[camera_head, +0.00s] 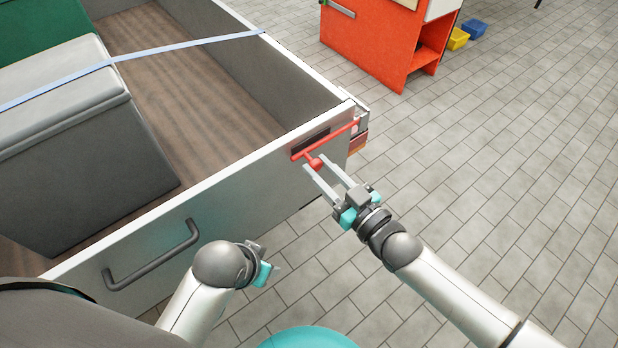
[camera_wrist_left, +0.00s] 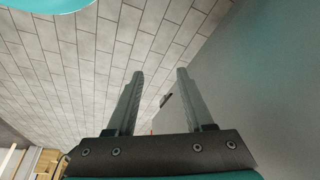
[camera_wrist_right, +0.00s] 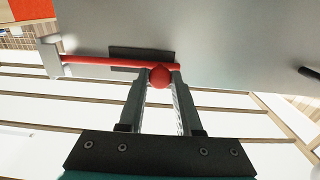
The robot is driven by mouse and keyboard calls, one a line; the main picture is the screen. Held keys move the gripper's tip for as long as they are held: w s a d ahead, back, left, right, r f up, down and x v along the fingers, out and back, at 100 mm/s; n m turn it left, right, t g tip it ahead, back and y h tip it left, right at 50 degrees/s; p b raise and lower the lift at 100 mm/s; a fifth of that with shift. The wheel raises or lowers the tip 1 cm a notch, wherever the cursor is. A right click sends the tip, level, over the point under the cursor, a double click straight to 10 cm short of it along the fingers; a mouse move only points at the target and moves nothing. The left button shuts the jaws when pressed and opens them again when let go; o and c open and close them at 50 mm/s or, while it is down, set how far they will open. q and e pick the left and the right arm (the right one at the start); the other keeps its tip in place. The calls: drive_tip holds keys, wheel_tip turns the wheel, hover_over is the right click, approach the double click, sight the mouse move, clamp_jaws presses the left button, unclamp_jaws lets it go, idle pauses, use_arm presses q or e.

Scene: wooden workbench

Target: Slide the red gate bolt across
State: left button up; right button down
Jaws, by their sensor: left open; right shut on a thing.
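The red gate bolt (camera_head: 335,138) is a thin rod with a round knob, mounted on the outside of the grey trailer gate (camera_head: 240,188) near its right end. In the right wrist view the rod (camera_wrist_right: 100,61) runs left from the knob (camera_wrist_right: 159,76) to a light bracket (camera_wrist_right: 49,55). My right gripper (camera_head: 318,170) has its fingers on both sides of the red knob and is shut on it; the fingertips also show in the right wrist view (camera_wrist_right: 159,80). My left gripper (camera_wrist_left: 160,75) is open and empty, beside the gate's left part.
A dark handle (camera_head: 150,258) sticks out of the gate at the left. Inside the trailer are a grey box (camera_head: 75,140) and a light blue strap (camera_head: 150,52). An orange cabinet (camera_head: 370,45) stands behind. The tiled floor (camera_head: 500,170) at right is mostly clear.

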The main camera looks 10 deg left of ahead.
use_arm(q)
drive_tip(key=shift+r, duration=0.35)
use_arm(e)
drive_tip(key=shift+w+d, duration=0.45)
drive_tip(key=shift+w, duration=0.1)
drive_tip(key=c, duration=0.6)
unclamp_jaws()
use_arm(q)
drive_tip(key=s+f+g+p, duration=0.1)
drive_tip(key=s+f+p, duration=0.3)
drive_tip(key=f, duration=0.5)
drive_tip(key=shift+a+g, duration=0.3)
use_arm(e)
drive_tip(key=v, duration=1.5)
use_arm(q)
drive_tip(key=shift+p, duration=0.3)
